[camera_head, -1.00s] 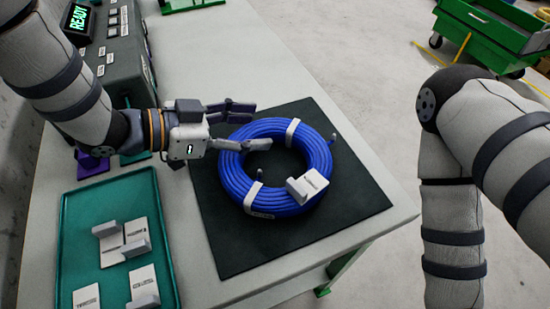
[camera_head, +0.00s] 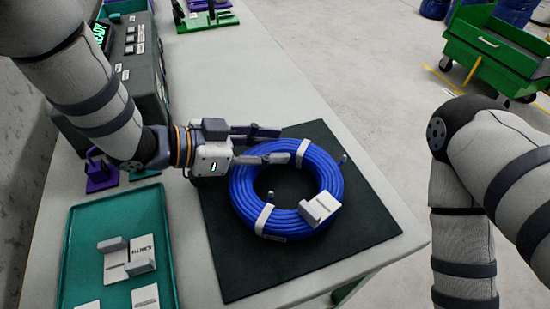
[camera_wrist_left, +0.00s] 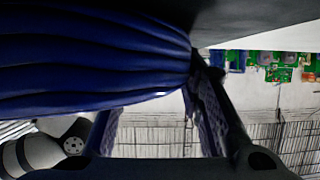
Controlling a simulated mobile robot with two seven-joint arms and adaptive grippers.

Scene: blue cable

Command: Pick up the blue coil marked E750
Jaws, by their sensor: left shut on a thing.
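The blue coil (camera_head: 250,195) lies on a black mat (camera_head: 235,270), bound with white bands and carrying a pale tag (camera_head: 320,208) whose print is too small to read. My left gripper (camera_head: 272,146) is shut on the far left part of the coil's ring, with one finger outside it and one reaching over toward the hole. In the left wrist view the coil (camera_wrist_left: 90,60) fills the upper left, close against the fingers (camera_wrist_left: 160,125). My right arm shows at the right, but its gripper is out of view.
A teal tray (camera_head: 72,245) with pale tagged pieces stands left of the mat. A dark box with a green display (camera_head: 99,32) stands behind it. A green cart (camera_head: 495,55) is on the floor at the back right. The bench (camera_head: 240,70) is clear behind the mat.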

